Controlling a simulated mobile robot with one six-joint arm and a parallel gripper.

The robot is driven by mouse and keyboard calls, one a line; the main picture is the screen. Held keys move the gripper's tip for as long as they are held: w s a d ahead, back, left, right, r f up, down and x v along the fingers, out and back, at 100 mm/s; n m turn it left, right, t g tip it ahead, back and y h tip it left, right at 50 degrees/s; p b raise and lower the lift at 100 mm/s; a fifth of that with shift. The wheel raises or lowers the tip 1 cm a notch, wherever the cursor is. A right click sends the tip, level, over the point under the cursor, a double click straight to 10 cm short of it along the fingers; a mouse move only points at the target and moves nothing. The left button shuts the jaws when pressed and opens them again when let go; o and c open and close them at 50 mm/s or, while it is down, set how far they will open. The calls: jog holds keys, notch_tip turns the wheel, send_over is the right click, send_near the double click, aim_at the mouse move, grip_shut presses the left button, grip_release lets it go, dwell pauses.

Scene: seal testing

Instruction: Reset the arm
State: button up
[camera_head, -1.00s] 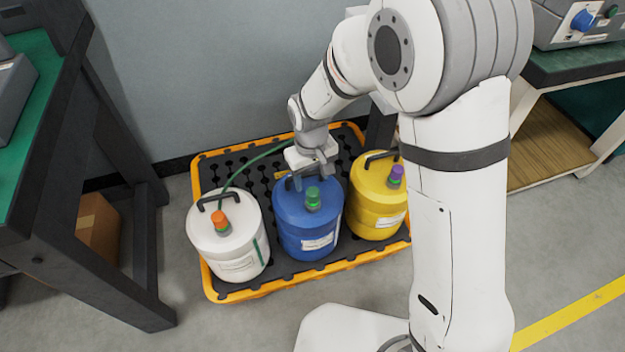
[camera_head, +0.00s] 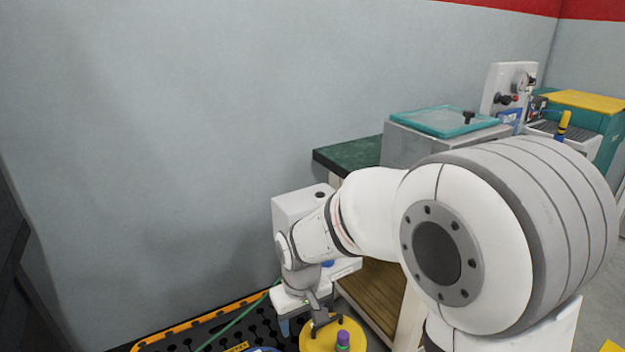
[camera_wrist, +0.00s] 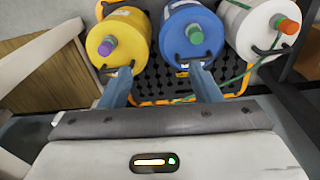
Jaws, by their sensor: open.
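My arm reaches from the right in the head view, bent at the elbow, with my gripper (camera_head: 303,325) hanging low above the yellow jug (camera_head: 322,336). In the wrist view my gripper (camera_wrist: 163,84) has its two blue-grey fingers apart with nothing between them. The fingertips show in front of the yellow jug (camera_wrist: 118,22) and the blue jug (camera_wrist: 205,22). Whether they touch the jugs I cannot tell.
The white jug (camera_wrist: 244,35) with an orange cap stands beside the blue one. The orange-rimmed black pallet (camera_head: 180,327) and a green hose (camera_head: 238,325) are below. A green-topped bench (camera_head: 346,154) with equipment stands right, against the grey wall (camera_head: 180,130).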

jog(key=s+d+r+m+p, duration=0.2)
jog(key=s+d+r+p, duration=0.2)
jog(key=r, duration=0.6)
jog(key=s+d+r+m+t+p, duration=0.1)
jog(key=s+d+r+p, duration=0.3)
jog(key=d+r+p, duration=0.3)
jog(key=s+d+r+m+p, duration=0.2)
jog(key=s+d+r+p, duration=0.3)
jog(key=r, duration=0.8)
jog(key=d+p, duration=0.1)
jog(key=p, duration=0.2)
jog(key=shift+d+r+m+t, duration=0.2)
jog(key=shift+d+m+t, duration=0.1)
jog(key=shift+t, duration=0.1)
